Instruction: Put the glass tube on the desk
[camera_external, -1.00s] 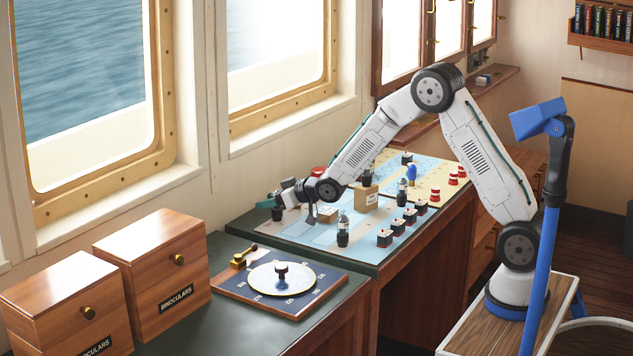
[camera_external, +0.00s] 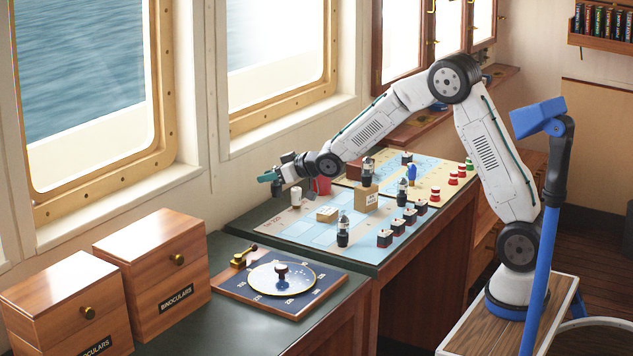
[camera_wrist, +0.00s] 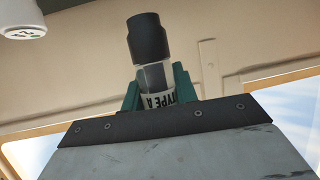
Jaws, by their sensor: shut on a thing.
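My gripper (camera_external: 270,177) is raised above the far left part of the chart-covered desk (camera_external: 265,231), near the wall. In the wrist view its teal fingers (camera_wrist: 157,92) are shut around the glass tube (camera_wrist: 153,75), over its label "TYPE A". The tube has clear glass and a wide black end, which sticks out past the fingers. In the external view the tube (camera_external: 276,189) is small and dark below the fingers, apart from the desk top.
A white cylinder (camera_external: 296,197) and a red cup (camera_external: 320,186) stand near my gripper. Small cartons, dark bottles (camera_external: 343,232) and several dark blocks (camera_external: 384,238) crowd the chart. A compass board (camera_external: 282,279) and wooden binocular boxes (camera_external: 152,272) are at the front left.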

